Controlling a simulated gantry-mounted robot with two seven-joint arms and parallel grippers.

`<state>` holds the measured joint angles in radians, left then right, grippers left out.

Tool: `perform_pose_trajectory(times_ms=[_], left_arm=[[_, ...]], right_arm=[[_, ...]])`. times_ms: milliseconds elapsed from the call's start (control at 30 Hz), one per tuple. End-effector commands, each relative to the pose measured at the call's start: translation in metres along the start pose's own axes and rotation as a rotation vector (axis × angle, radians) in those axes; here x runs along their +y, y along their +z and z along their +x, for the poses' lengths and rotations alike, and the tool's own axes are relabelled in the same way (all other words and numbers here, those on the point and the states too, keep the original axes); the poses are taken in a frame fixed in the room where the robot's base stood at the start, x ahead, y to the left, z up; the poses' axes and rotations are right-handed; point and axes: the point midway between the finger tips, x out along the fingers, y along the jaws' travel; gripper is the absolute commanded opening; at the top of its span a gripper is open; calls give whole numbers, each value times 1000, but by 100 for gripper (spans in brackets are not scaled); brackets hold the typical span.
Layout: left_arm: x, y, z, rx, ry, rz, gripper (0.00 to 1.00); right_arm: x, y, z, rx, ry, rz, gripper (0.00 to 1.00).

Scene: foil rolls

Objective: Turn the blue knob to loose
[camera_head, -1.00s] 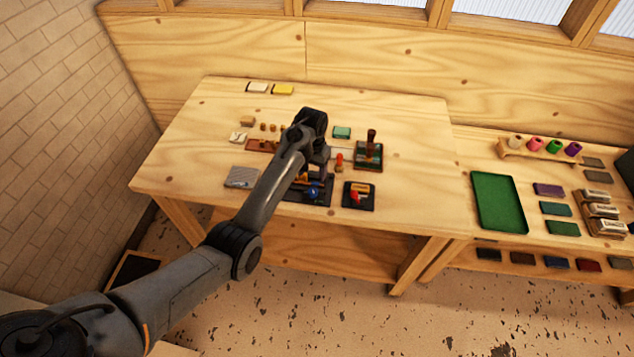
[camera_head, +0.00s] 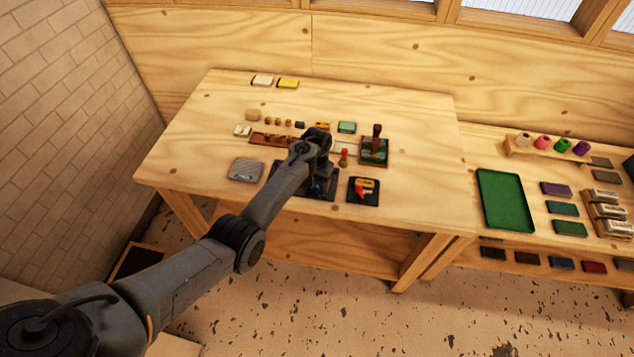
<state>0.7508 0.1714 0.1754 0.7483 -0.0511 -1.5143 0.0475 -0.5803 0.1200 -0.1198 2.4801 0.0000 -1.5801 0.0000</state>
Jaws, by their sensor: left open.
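The blue knob (camera_head: 317,187) sits on a dark base plate (camera_head: 323,195) near the front edge of the wooden table. Only a small part of the knob shows, because my left arm covers much of it. My left gripper (camera_head: 321,179) hangs over the plate, right at the knob in this view. The wrist hides its fingers, so I cannot see whether they touch the knob. My right gripper is not in view.
Right of the knob's plate lies a black plate with a red and yellow part (camera_head: 363,190). Behind are a red-orange peg (camera_head: 343,157) and a stamp-like block (camera_head: 374,150). A grey pad (camera_head: 246,170) lies to the left.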

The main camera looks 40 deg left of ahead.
Motion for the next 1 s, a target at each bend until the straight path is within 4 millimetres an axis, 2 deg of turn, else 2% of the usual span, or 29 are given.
perform_pose_trajectory(times_ms=[33,67,400,767,1000], left_arm=[[0,0,0,0,0,0,61],[0,0,0,0,0,0,56],[0,0,0,0,0,0,5],[0,0,-1,-1,0,-58,5],[0,0,-2,-2,1,-213,5]], right_arm=[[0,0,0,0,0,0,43],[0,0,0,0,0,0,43],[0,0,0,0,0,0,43],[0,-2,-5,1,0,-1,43],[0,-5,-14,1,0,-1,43]])
